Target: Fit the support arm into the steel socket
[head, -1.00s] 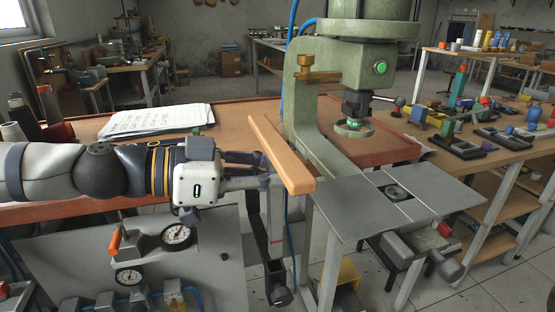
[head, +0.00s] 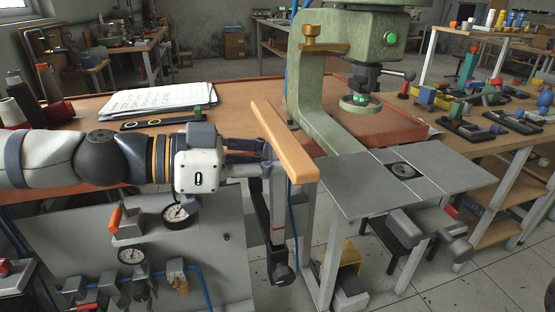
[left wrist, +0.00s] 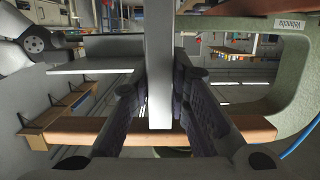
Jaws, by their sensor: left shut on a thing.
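The support arm is a wooden bar (head: 287,142) with a grey post under it. My left gripper (head: 264,160) is shut on this post just below the bar. The left wrist view shows the grey post (left wrist: 160,70) between the two dark finger pads, with the wooden bar running across behind the fingers. A red line marks the post's lower part. A black fitting with a round knob (head: 284,274) shows at the foot of the post. I cannot tell whether this is the steel socket, or whether the post is inside it. My right gripper is not in view.
The green press (head: 322,100) stands close to the right of the bar, with its grey table plate (head: 375,195) in front. A panel with gauges (head: 131,255) lies below my left arm. A notepad (head: 160,99) lies on the bench behind.

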